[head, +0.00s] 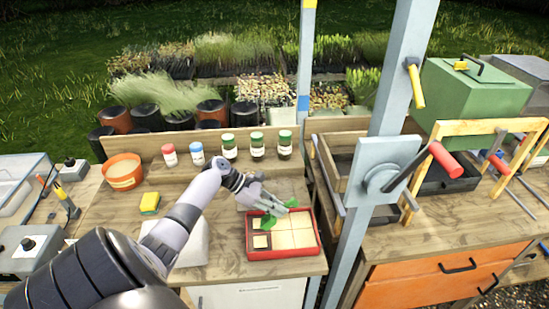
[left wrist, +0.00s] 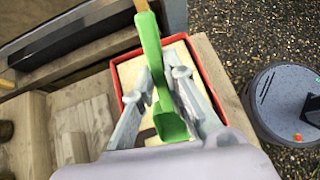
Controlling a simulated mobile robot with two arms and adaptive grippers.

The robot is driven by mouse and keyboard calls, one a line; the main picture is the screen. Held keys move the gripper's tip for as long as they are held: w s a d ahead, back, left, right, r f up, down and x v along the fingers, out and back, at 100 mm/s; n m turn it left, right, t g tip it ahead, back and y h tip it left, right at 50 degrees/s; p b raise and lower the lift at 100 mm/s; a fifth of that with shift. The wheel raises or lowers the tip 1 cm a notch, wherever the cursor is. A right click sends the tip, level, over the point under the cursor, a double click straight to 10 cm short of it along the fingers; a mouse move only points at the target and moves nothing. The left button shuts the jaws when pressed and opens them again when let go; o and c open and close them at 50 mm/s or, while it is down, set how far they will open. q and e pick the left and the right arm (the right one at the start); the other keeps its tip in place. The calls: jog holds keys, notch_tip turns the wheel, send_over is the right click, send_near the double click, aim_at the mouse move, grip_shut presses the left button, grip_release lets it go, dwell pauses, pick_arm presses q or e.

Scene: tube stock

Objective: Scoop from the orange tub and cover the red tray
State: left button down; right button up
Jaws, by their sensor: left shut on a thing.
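The orange tub (head: 122,184) stands at the left of the bench, with pale tan material inside. The red tray (head: 285,254) lies near the bench's front right. Most of its floor looks pale, with darker patches around small pale squares at its left side. My left gripper (head: 276,207) is over the tray, shut on a green scoop (head: 268,221). The left wrist view shows the green scoop (left wrist: 152,60) between the fingers, above the pale tray floor inside the red rim (left wrist: 207,82). Whether the scoop bowl holds anything is unclear. My right gripper is not in view.
Several lidded jars (head: 229,147) stand along the back of the bench. A yellow sponge (head: 149,203) lies in front of the tub. A blue-grey post (head: 385,130) with a red-handled lever (head: 447,160) rises right of the tray. Bare wood lies between sponge and jars.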

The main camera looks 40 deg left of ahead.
pick_arm(q)
jog(key=w+d, duration=0.4)
jog(key=w, duration=0.1)
jog(key=shift+w+d, duration=0.25)
jog(key=shift+d, duration=0.05)
dwell(0.5)
notch_tip(320, 180, up, 5)
jog(key=g+y, duration=0.5)
jog(key=y, duration=0.1)
jog(key=shift+g+y, duration=0.3)
jog(key=shift+y, duration=0.1)
jog(key=shift+s, duration=0.1)
